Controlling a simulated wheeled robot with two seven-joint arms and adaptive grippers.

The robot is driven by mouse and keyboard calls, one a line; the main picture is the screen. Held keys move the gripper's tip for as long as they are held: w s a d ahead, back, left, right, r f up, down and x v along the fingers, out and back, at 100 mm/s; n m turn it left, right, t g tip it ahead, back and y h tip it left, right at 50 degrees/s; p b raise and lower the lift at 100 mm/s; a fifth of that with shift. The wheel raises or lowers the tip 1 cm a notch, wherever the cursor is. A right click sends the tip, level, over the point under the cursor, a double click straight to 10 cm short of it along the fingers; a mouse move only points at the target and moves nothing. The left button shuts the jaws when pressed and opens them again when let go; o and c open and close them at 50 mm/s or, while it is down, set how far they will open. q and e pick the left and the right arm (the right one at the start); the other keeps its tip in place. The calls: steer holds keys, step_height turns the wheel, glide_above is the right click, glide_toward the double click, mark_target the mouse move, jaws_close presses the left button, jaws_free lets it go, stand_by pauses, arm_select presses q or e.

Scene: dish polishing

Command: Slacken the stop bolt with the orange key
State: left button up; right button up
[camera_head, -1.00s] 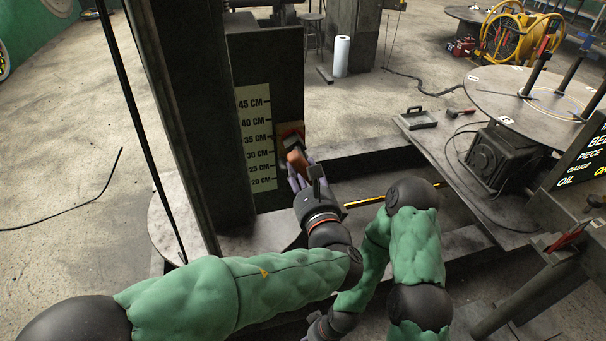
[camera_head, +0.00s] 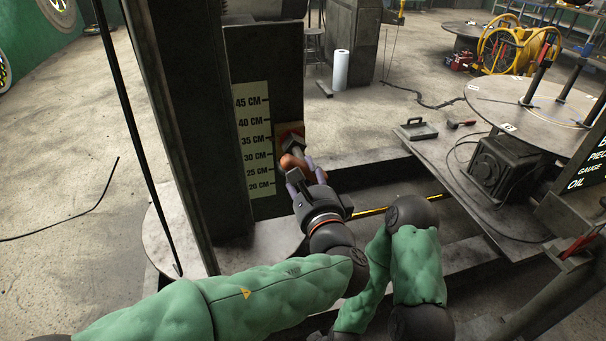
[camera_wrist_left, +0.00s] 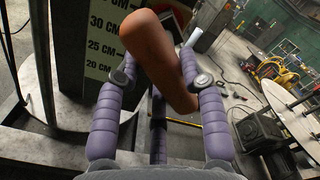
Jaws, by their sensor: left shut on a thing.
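The orange key (camera_head: 288,162) is at the scale-marked post, its upper end by the dark stop bolt (camera_head: 293,144). In the left wrist view its thick orange handle (camera_wrist_left: 160,55) runs tilted between the purple fingers. My left gripper (camera_head: 303,177) is shut on the key's handle, just below and in front of the bolt. The fingers hide part of the handle, and how the key seats on the bolt is not clear. Of my right arm, only links show; its gripper is not in view.
The post carries a centimetre scale plate (camera_head: 255,140) left of the bolt. A thin black rod stands at the left. To the right are a round metal table (camera_head: 530,100), a dark motor box (camera_head: 497,165) and a yellow-black striped bar (camera_head: 370,212).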

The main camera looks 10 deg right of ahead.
arm_select(q)
steer(key=shift+r+n, duration=0.2)
steer(key=shift+n, duration=0.5)
steer(key=shift+d+n, duration=0.1)
steer(key=shift+n, duration=1.4)
steer(key=shift+f, duration=0.1)
steer(key=shift+n, duration=0.8)
steer(key=shift+m+p, duration=0.55)
steer(key=shift+m, duration=0.05)
steer(key=shift+s, duration=0.15)
